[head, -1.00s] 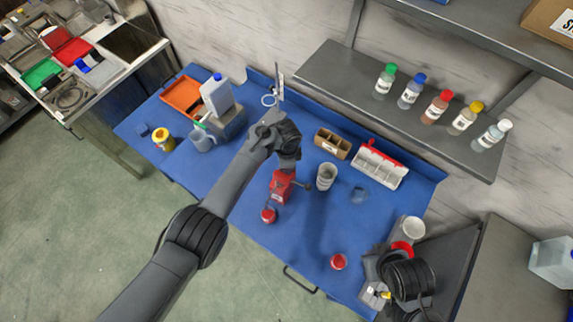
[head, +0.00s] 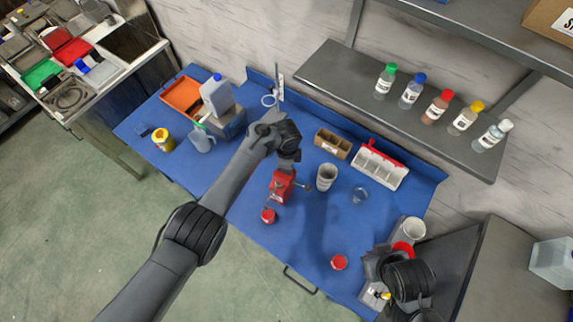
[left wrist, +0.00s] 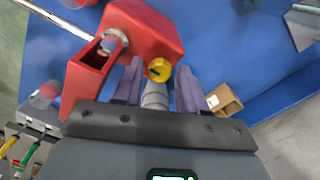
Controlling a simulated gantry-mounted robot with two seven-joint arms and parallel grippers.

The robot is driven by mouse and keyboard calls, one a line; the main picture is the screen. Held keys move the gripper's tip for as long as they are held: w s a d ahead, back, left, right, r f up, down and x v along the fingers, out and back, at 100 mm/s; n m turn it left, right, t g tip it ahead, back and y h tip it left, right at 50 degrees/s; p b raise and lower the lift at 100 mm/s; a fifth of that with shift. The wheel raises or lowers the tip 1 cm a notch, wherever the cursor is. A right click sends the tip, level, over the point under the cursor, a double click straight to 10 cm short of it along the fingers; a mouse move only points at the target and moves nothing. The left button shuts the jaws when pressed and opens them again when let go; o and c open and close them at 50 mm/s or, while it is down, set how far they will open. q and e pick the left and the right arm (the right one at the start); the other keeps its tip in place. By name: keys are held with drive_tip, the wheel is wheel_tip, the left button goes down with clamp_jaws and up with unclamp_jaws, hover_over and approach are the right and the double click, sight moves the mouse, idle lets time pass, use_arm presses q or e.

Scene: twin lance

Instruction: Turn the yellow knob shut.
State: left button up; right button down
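The yellow knob (left wrist: 159,69) sits on the side of a red device (left wrist: 140,32) in the left wrist view. It has a dark mark on its face. In the head view the red device (head: 281,186) stands on the blue table below my left gripper (head: 289,164). My left gripper (left wrist: 159,72) is open, with a purple-grey finger on each side of the knob. I cannot tell if they touch it. A pale grey cylinder (left wrist: 154,96) shows between the fingers. My right gripper (head: 376,292) is low at the right; its fingers are unclear.
A pale cup (head: 326,178) and a clear cup (head: 359,196) stand right of the device. A brown divided box (head: 333,143) and a white rack (head: 380,168) are behind.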

use_arm(q)
drive_tip(key=shift+o, duration=0.8)
wheel_tip(320, 180, up, 11)
drive_tip(key=p, duration=0.3)
